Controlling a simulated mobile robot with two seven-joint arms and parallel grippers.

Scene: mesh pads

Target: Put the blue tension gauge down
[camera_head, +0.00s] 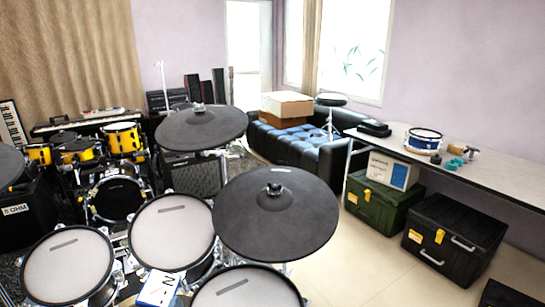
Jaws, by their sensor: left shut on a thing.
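A small blue-and-white block with dark lettering, which I take as the blue tension gauge (157,287), shows at the bottom edge, left of the middle. It is tilted and shows between the pale drum pads. My left gripper (160,299) is at the bottom edge at this block and is shut on it. Its fingers are hard to make out against the dark drum hardware, and the picture's edge cuts off the lower part. I cannot tell whether the block touches anything beneath it. My right gripper is not in view.
Pale mesh pads (172,232) and a dark cymbal pad (275,222) crowd the near area. A long table (495,172) at right bears a blue drum (424,140) and small teal items (455,161). A green case (375,205) and black case (453,238) stand below. Floor is bare before them.

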